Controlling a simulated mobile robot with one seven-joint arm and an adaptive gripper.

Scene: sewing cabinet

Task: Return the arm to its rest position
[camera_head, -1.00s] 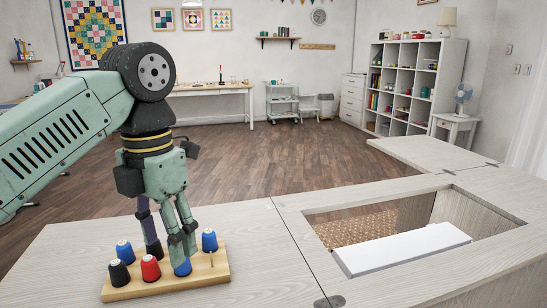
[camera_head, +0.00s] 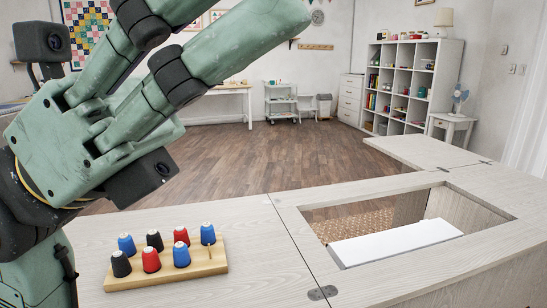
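My gripper (camera_head: 245,8) is raised large and close at the upper left, its fingers pointing up and right. The fingers are apart, with no object seen between them; part of one finger is cut off by the top edge. Below it on the pale wood cabinet top stands a wooden spool rack (camera_head: 195,270). It holds several upright spools: front row black (camera_head: 121,265), red (camera_head: 151,261) and blue (camera_head: 182,256), with a bare peg (camera_head: 209,254) at the right end. The back row has blue, black, red and blue. My gripper is clear of the rack.
A recessed opening with a white panel (camera_head: 395,243) lies in the cabinet top (camera_head: 250,250) to the right. Flat hinges mark the seams.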

